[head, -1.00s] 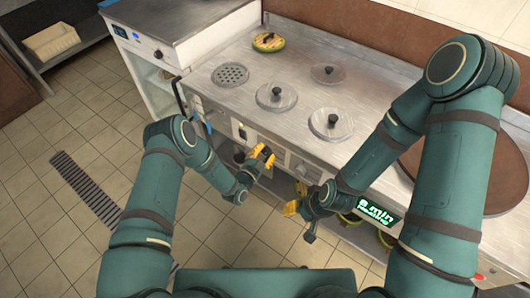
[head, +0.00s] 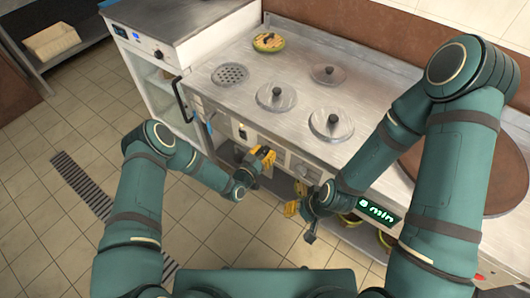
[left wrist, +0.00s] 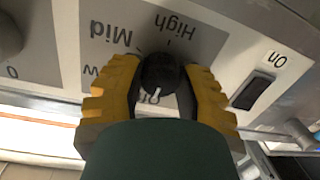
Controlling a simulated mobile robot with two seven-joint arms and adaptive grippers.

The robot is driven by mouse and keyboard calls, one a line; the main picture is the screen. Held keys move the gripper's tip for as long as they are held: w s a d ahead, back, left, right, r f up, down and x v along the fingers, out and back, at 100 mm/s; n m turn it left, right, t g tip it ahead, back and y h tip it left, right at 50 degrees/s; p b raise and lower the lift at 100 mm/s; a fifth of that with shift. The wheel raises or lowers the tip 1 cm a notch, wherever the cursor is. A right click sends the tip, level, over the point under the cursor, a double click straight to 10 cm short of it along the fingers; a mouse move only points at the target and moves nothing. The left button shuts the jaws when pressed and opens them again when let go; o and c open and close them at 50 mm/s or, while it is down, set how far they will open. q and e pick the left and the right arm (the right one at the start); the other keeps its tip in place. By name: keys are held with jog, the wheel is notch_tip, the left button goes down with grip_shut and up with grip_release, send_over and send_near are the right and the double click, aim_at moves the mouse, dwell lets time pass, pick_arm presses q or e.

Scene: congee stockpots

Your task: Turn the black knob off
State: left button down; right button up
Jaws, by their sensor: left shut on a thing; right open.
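The black knob (left wrist: 158,73) shows in the left wrist view on a grey dial panel, with "High" and "Mid" printed around it upside down in the picture. Its white pointer mark points down in the picture, towards partly hidden lettering. My left gripper (left wrist: 160,90) has its yellow fingers on both sides of the knob, shut on it. In the head view my left gripper (head: 264,156) is at the cooker's front panel and hides the knob. My right gripper (head: 298,199) is open and empty in front of the panel, to the right.
The steel cooker top (head: 370,90) carries lidded pots (head: 331,122) and a round grate (head: 230,74). A rocker switch (left wrist: 253,91) marked "On" sits beside the knob. Another knob (left wrist: 8,38) is at the left edge.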

pick_arm(q)
jog(key=shift+d+r+n, duration=0.1)
jog(key=shift+n, duration=0.2)
jog(key=c, duration=0.5)
grip_release()
jog(key=shift+s+a, duration=0.25)
jog(key=v, duration=1.1)
jog(key=shift+s+a, duration=0.1)
